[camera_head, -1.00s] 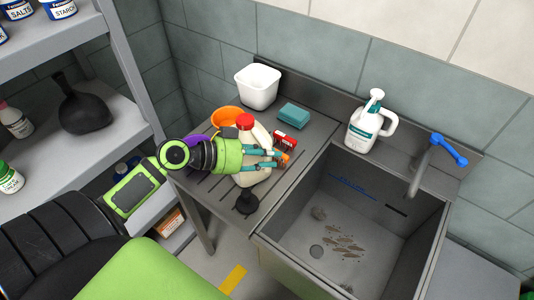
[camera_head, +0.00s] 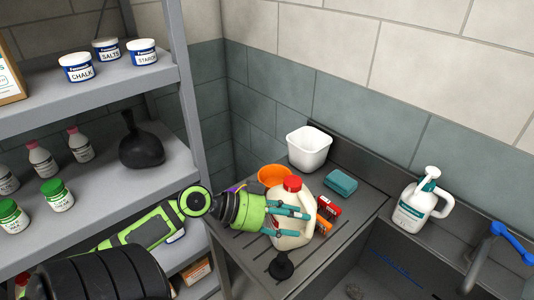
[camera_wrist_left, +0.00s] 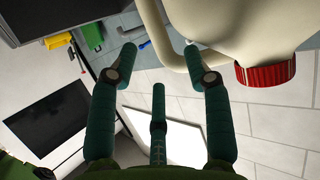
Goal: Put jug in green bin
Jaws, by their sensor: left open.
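The cream jug (camera_head: 293,233) with a red cap stands on the dark drainboard left of the sink. My left gripper (camera_head: 307,222) reaches across the jug from the left, its teal fingers open in front of the jug's side. In the left wrist view the jug's body (camera_wrist_left: 222,25) and red cap fill the upper right. Its handle (camera_wrist_left: 165,42) shows near and between the spread fingertips (camera_wrist_left: 162,63); I cannot tell whether they touch. A small green object (camera_wrist_left: 88,30) shows at the upper left there, too small to identify as the green bin. My right gripper is out of view.
On the drainboard (camera_head: 348,240) are an orange bowl (camera_head: 273,175), white tub (camera_head: 309,147), teal sponge (camera_head: 340,184), red box (camera_head: 328,208) and black plunger-like item (camera_head: 281,267). A white pump bottle (camera_head: 415,205) stands behind the sink. Shelves (camera_head: 110,97) stand left.

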